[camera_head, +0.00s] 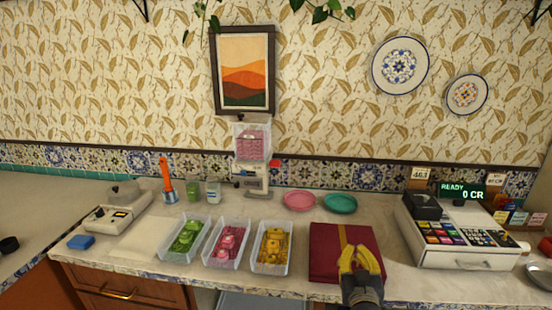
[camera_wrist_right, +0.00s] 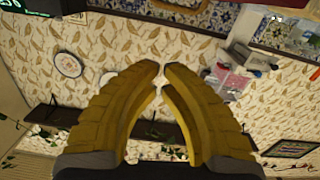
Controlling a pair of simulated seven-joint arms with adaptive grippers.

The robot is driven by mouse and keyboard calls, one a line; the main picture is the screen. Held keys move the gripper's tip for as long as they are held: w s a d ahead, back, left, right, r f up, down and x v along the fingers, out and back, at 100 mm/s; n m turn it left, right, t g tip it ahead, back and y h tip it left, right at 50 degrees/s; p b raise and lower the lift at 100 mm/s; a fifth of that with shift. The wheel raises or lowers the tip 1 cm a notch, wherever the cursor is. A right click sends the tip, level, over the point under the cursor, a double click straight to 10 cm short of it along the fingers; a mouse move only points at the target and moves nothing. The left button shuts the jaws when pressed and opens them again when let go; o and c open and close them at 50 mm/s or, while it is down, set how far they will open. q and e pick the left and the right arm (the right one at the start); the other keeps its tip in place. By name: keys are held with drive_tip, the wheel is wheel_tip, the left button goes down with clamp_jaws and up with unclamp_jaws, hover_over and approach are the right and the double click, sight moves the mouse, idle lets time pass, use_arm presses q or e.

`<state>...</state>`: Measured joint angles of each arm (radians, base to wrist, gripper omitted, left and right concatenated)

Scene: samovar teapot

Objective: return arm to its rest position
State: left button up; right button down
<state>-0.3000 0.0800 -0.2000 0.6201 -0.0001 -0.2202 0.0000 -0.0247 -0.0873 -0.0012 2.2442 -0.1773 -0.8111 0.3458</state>
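My right gripper (camera_head: 357,247) has yellow fingers and is in the lower right of the head view, in front of a folded dark red cloth (camera_head: 325,255). The right wrist view shows the gripper (camera_wrist_right: 161,68) with its two fingertips brought together, only a sliver between them, and nothing held. That view faces the patterned wall, seen upside down. My left gripper is not in the head view.
Three clear bins of green, pink and yellow items (camera_head: 271,248) stand left of the cloth. A cash register (camera_head: 450,235) stands to its right. Pink (camera_head: 299,200) and teal (camera_head: 340,204) plates lie behind. A dispenser (camera_head: 252,160) stands against the wall.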

drive_tip(key=s+d+f+n+g, duration=0.2)
drive_tip(key=s+f+n+g, duration=0.3)
drive_tip(key=s+f, duration=0.7)
drive_tip(key=s+d+f+n+g, duration=0.2)
drive_tip(key=s+f+n+g, duration=0.25)
drive_tip(key=s+f, duration=0.85)
drive_tip(key=s+a+f+m+g+y, duration=0.1)
drive_tip(key=s+a+f+g, duration=0.2)
drive_tip(key=f, duration=1.1)
drive_tip(key=s+a+f+y, duration=0.2)
drive_tip(key=s+a+f, duration=0.15)
drive_tip(key=f, duration=1.05)
drive_tip(key=s+d+f+m+g+y, duration=0.1)
drive_tip(key=s+f+m+g, duration=0.2)
drive_tip(key=s+f, duration=1.6)
drive_tip(key=s, duration=0.3)
drive_tip(key=shift+f, duration=0.35)
